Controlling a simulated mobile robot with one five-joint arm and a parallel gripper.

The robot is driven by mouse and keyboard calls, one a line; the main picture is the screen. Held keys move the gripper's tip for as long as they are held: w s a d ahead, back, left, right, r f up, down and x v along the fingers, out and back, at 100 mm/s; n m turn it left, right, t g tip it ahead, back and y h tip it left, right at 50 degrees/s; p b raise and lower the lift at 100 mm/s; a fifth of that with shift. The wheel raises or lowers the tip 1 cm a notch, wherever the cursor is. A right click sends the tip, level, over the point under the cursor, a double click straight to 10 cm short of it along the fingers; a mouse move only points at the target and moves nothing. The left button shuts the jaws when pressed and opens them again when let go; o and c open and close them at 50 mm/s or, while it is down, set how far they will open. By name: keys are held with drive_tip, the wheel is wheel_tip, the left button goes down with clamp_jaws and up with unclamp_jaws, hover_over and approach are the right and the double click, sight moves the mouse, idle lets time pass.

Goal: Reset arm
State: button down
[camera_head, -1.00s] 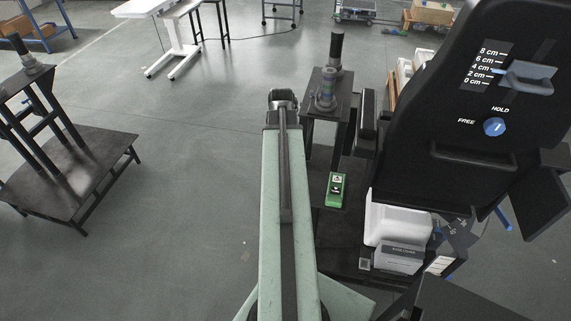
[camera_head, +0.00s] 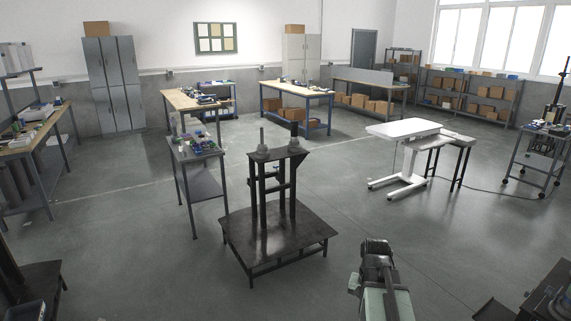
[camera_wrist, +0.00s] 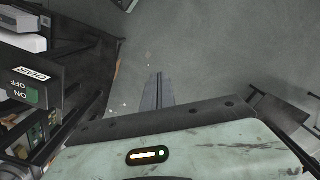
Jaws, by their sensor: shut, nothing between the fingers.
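My arm, pale green with a dark top strip, reaches up from the bottom edge of the head view, right of centre. Its dark far end (camera_head: 376,252) points away over the floor; the fingers cannot be made out there. In the wrist view my gripper (camera_wrist: 158,80) is shut and empty, with its two grey fingers together above bare floor. My pale green wrist housing fills the bottom of that view. Nothing touches the fingers.
A black stand with two posts (camera_head: 277,232) is left of my arm. A white desk (camera_head: 404,129) stands beyond.

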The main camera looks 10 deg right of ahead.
drive_tip(key=w+a+n, duration=0.1)
drive_tip(key=a+n, duration=0.6)
drive_tip(key=a, duration=1.4)
drive_tip(key=shift+a, duration=0.1)
